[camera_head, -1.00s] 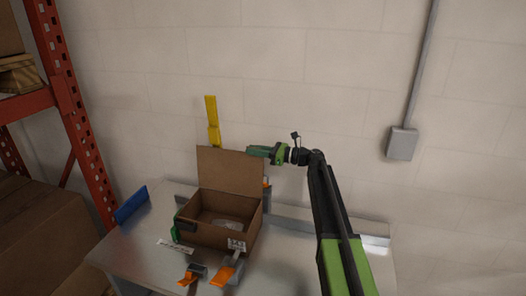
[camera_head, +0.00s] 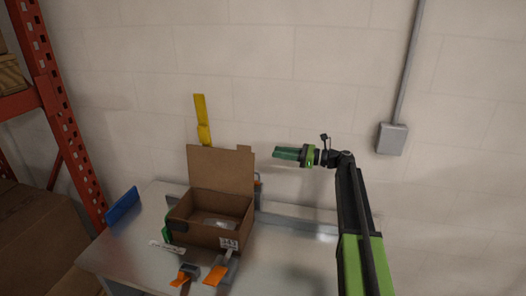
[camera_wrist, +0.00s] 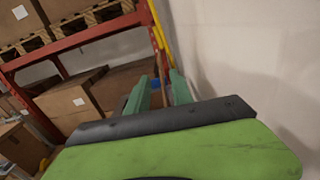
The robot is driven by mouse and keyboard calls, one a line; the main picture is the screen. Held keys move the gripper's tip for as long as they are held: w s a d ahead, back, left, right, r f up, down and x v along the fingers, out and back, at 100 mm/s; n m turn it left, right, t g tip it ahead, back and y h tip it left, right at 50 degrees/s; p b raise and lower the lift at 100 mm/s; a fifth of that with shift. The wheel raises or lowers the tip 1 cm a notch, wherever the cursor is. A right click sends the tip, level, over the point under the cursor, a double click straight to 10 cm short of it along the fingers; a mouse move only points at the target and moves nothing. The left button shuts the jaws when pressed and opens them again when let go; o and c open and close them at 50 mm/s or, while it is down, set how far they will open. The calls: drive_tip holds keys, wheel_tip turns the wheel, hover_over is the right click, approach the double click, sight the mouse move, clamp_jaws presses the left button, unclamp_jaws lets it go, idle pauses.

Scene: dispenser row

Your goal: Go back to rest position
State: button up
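My gripper (camera_head: 276,153) is at the end of my arm, raised in front of the pale wall, to the right of the open box lid. Its green fingers point left. In the wrist view, the two fingers (camera_wrist: 160,84) stand apart with nothing between them. An open cardboard box (camera_head: 190,231) with its lid flap raised sits on the metal table (camera_head: 275,262), below and to the left of my gripper. A clear or whitish item (camera_head: 217,223) lies inside the box; its shape is hard to tell.
Orange-tipped clamps (camera_head: 215,275) hold the table's front. A blue piece (camera_head: 122,205) stands at its left edge. A yellow strip (camera_head: 201,118) is by the wall. Red shelving (camera_head: 62,120) is at left, and a grey wall box (camera_head: 392,139) at right. The table's right side is clear.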

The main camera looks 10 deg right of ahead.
drive_tip(key=v, duration=0.3)
